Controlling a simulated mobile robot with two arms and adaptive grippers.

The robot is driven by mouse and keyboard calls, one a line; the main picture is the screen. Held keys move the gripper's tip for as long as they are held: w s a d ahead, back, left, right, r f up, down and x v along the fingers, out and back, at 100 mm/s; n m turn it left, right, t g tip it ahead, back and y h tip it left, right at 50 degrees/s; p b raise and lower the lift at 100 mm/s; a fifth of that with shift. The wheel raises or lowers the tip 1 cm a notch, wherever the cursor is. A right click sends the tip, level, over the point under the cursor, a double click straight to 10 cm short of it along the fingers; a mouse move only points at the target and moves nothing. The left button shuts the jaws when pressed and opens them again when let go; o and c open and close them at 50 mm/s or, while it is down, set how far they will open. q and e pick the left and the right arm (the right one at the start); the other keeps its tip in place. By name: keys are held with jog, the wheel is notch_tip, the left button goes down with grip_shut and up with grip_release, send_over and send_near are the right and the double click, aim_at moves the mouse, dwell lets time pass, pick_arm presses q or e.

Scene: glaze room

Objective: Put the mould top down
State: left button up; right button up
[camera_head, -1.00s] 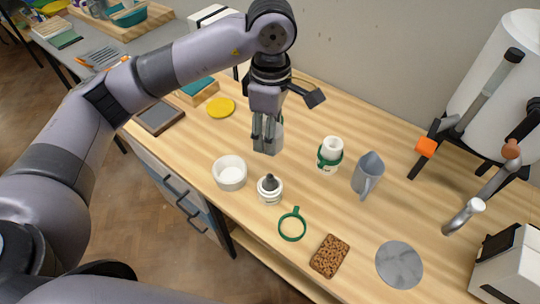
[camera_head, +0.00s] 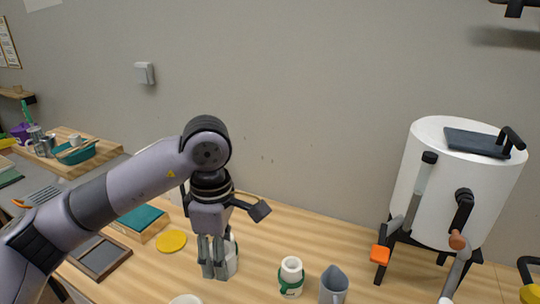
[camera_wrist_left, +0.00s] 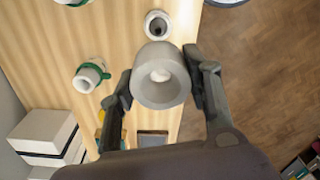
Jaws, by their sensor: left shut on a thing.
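My left gripper (camera_head: 213,274) points straight down over the table. It is shut on a pale, hollow, round piece, which I take for the mould top (camera_wrist_left: 150,95). The left wrist view shows its round opening between the two fingers. In the head view only a white strip of it (camera_head: 233,258) shows beside and behind the fingers. It is close to the table top, but I cannot tell whether it touches. A white piece with a green band (camera_head: 291,277) stands to the right, also in the left wrist view (camera_wrist_left: 88,77). My right gripper is not in view.
A grey jug (camera_head: 334,286) stands right of the banded piece. A white bowl (camera_head: 186,300) shows at the bottom edge. A yellow disc (camera_head: 171,241) and a dark framed tray (camera_head: 101,257) lie to the left. A large white drum (camera_head: 440,190) stands at right. A dark-mouthed white piece (camera_wrist_left: 157,24) is nearby.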

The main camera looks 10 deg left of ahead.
pick_arm(q)
jog(key=s+a+f+m, duration=0.4)
jog(key=a+f+m, duration=0.1)
jog(key=m, duration=1.2)
jog(key=shift+a+f, duration=0.15)
jog(key=shift+a, duration=0.2)
jog(key=shift+d, duration=0.1)
